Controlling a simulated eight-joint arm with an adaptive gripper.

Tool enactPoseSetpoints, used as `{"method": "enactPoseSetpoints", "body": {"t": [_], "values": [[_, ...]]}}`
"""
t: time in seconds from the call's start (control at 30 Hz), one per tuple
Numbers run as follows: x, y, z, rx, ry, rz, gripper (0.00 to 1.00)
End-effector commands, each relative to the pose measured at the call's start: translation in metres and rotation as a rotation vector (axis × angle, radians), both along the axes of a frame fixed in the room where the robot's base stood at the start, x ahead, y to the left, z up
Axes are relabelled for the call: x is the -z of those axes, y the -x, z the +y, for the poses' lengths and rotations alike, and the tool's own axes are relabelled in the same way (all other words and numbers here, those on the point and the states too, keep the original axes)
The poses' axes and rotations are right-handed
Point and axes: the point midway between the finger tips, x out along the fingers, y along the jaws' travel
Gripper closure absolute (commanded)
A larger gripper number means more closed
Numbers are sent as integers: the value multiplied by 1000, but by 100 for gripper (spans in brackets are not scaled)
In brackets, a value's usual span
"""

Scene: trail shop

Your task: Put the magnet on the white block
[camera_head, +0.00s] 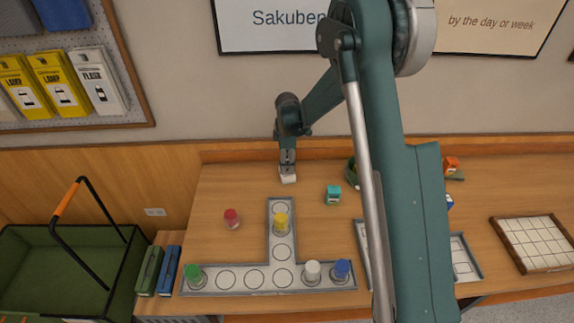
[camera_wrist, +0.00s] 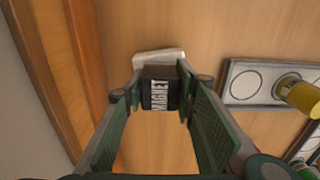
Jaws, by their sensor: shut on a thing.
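The black magnet (camera_wrist: 160,93), with "MAGNET" in white letters, is held between the two green fingers of my gripper (camera_wrist: 162,88) in the wrist view. The white block (camera_wrist: 157,56) shows just beyond the magnet, partly covered by it. In the head view my gripper (camera_head: 287,168) points down at the back of the table, and the white block (camera_head: 288,179) is right below its tips. I cannot tell whether the magnet touches the block. The magnet is not clear in the head view.
A grey T-shaped tray (camera_head: 227,281) holds yellow, green, white and blue pieces. A red piece (camera_head: 232,218) stands left of it and a teal block (camera_head: 333,195) right. A tiled board (camera_head: 536,243) lies far right. The back wall is close behind my gripper.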

Motion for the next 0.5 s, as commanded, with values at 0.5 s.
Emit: {"method": "enactPoseSetpoints", "body": {"t": [0.5], "values": [[3, 0, 0, 0, 0, 0, 59]]}}
